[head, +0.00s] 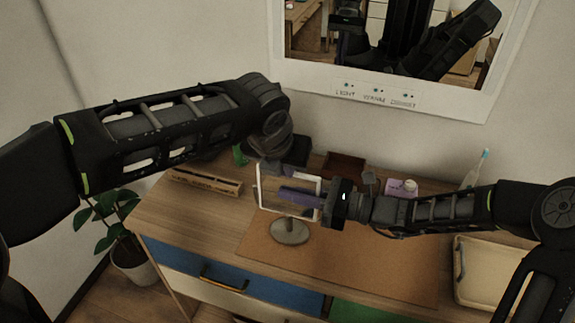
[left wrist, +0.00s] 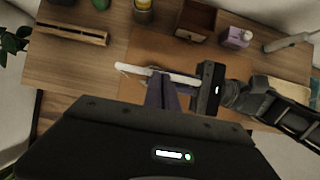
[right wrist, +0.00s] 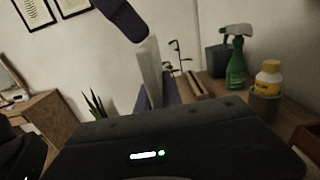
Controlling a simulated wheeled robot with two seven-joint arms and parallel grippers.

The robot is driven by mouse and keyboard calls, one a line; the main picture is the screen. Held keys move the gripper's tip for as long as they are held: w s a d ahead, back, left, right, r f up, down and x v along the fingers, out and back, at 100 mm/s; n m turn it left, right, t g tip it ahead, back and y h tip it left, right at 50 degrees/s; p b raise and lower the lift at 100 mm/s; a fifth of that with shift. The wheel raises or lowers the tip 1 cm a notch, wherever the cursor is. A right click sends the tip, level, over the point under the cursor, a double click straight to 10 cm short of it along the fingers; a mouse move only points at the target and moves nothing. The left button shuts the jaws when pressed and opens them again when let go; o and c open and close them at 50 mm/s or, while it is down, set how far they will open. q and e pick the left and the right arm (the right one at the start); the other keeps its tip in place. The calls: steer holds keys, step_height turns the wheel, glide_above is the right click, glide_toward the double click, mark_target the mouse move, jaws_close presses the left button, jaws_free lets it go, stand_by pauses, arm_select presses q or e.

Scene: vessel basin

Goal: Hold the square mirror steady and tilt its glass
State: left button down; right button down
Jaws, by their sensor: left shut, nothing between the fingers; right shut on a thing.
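The square mirror (head: 267,184) stands on a round base (head: 290,232) on the dresser, its white-framed glass nearly upright. In the left wrist view the mirror (left wrist: 140,69) shows almost edge-on from above, and in the right wrist view the mirror (right wrist: 149,75) rises beyond the fingers. My right gripper (head: 312,199) is shut on the mirror's right side. My left gripper (left wrist: 160,92) is shut and empty, above and close to the mirror's top edge; I cannot tell whether it touches. In the head view its fingers are hidden behind my left wrist.
A long wooden holder (head: 205,182) lies at the left back. A cream tray (head: 490,270) sits at right. The brown mat (head: 380,265) is clear in front.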

steer(key=shift+f, duration=0.1)
arm_select(q)
steer(key=s+v, duration=0.1)
steer(key=v, duration=1)
arm_select(e)
steer(key=shift+d, duration=0.1)
arm_select(q)
steer(key=shift+f, duration=0.15)
arm_select(e)
steer(key=shift+f, duration=0.1)
steer(key=shift+f, duration=0.1)
arm_select(q)
steer(key=s+a+f+t+h, duration=0.1)
steer(key=s+a+f+t, duration=0.1)
steer(key=s, duration=0.4)
steer(key=shift+s+a+f+t, duration=0.15)
steer(key=shift+s+f+t, duration=0.05)
steer(key=shift+f+t, duration=0.65)
